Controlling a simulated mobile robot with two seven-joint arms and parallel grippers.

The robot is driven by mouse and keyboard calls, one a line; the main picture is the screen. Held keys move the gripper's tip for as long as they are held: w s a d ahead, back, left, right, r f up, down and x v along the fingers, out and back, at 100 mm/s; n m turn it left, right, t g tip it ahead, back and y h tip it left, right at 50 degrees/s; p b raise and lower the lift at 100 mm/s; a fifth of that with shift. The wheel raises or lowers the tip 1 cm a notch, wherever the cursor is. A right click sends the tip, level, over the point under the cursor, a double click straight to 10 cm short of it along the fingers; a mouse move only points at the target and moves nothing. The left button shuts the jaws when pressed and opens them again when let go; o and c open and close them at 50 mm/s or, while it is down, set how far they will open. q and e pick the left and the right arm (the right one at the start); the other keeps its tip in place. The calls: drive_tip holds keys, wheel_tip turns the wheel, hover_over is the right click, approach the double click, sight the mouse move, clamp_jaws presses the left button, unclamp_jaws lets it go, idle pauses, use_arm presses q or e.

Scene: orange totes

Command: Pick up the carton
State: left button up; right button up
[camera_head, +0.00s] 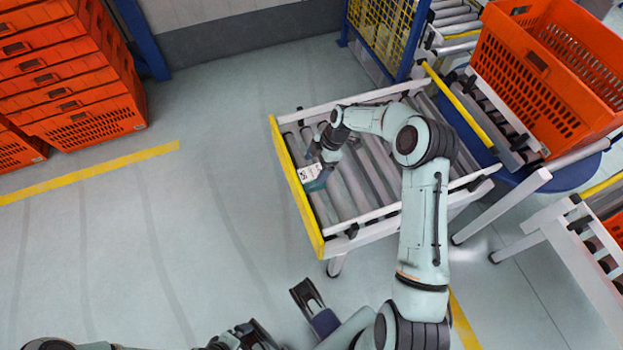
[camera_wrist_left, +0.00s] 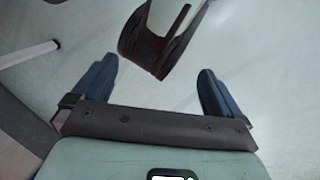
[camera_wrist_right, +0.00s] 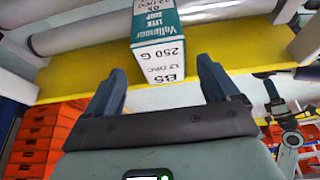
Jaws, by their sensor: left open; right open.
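The carton (camera_head: 313,173) is a small white and teal box with black print. It lies on the grey rollers of the short conveyor (camera_head: 298,193), by its yellow end rail. In the right wrist view the carton (camera_wrist_right: 158,42) is at top centre, its printed white end facing the camera. My right gripper (camera_wrist_right: 160,68) is open, its two blue fingers either side of the carton's near end in the picture; contact cannot be told. In the head view the right wrist partly hides the carton. My left gripper (camera_wrist_left: 154,77) is open and empty above the floor.
Orange totes (camera_head: 70,75) are stacked at the left. A large orange tote (camera_head: 550,75) stands at the upper right beside a yellow mesh guard (camera_head: 388,30). The floor left of the conveyor is clear, with a yellow line (camera_head: 90,172).

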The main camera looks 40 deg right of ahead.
sight(313, 172)
drive_tip(key=x, duration=0.4)
drive_tip(key=shift+s+a+f+b, duration=0.15)
drive_tip(key=shift+f+b, duration=0.15)
drive_tip(key=shift+b, duration=0.1)
drive_tip(key=c, duration=1.2)
drive_tip(key=shift+r, duration=0.1)
